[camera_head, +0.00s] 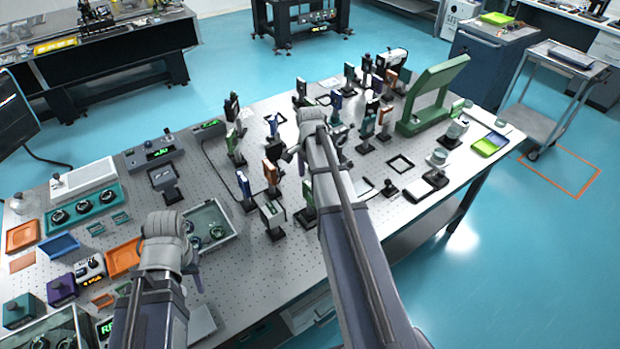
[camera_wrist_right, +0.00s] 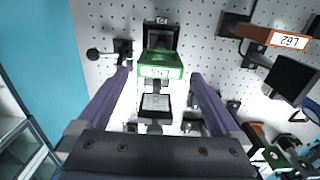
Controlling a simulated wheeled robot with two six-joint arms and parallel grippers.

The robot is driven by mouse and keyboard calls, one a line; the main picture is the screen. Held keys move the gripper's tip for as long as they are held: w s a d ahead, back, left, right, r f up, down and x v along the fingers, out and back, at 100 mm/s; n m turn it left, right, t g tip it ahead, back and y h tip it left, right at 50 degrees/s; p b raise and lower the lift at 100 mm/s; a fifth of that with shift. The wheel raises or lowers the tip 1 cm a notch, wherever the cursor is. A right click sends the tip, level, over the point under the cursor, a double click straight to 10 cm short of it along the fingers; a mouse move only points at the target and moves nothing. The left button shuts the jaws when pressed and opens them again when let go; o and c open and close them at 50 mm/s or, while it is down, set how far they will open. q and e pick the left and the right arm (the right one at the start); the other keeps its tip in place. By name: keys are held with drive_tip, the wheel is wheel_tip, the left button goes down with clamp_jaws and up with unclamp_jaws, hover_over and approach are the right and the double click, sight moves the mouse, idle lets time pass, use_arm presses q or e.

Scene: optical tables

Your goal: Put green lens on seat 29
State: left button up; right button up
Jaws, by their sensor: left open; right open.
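In the right wrist view, a green-framed lens (camera_wrist_right: 161,66) with a white label stands on a dark mount between the spread fingers of my right gripper (camera_wrist_right: 161,82). Gaps show on both sides, so the gripper is open and appears not to touch it. In the head view my right arm reaches over the middle of the table; its gripper (camera_head: 303,150) is partly hidden by the wrist. A green-framed piece (camera_head: 308,192) stands beside the arm; I cannot tell if it is the same lens. My left gripper (camera_head: 190,268) is open near the clear tray. I cannot identify seat 29.
Several mounted optics crowd the perforated table (camera_head: 270,320). An orange labelled piece (camera_wrist_right: 284,39) stands right of my right gripper. A large green frame (camera_head: 435,90) is at the far right. A clear tray (camera_head: 212,222) holds round parts. An empty square frame (camera_head: 399,164) lies right of my arm.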

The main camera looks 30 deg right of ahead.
wheel_tip(320, 180, up, 5)
drive_tip(key=p, duration=0.3)
drive_tip(key=shift+f+p, duration=0.1)
drive_tip(key=shift+p, duration=0.2)
drive_tip(key=s+a+n, duration=0.5)
drive_tip(key=a+n, duration=0.2)
drive_tip(key=a, duration=0.3)
drive_tip(key=s+a+n, duration=0.6)
drive_tip(key=a+n, duration=0.1)
drive_tip(key=a, duration=0.3)
drive_tip(key=s+a+n+h, duration=0.1)
drive_tip(key=s+a+n, duration=0.4)
drive_tip(key=a, duration=0.5)
drive_tip(key=shift+s+a+n, duration=0.25)
drive_tip(key=shift+s+n, duration=0.05)
drive_tip(key=shift+n, duration=0.6)
drive_tip(key=shift+d, duration=0.1)
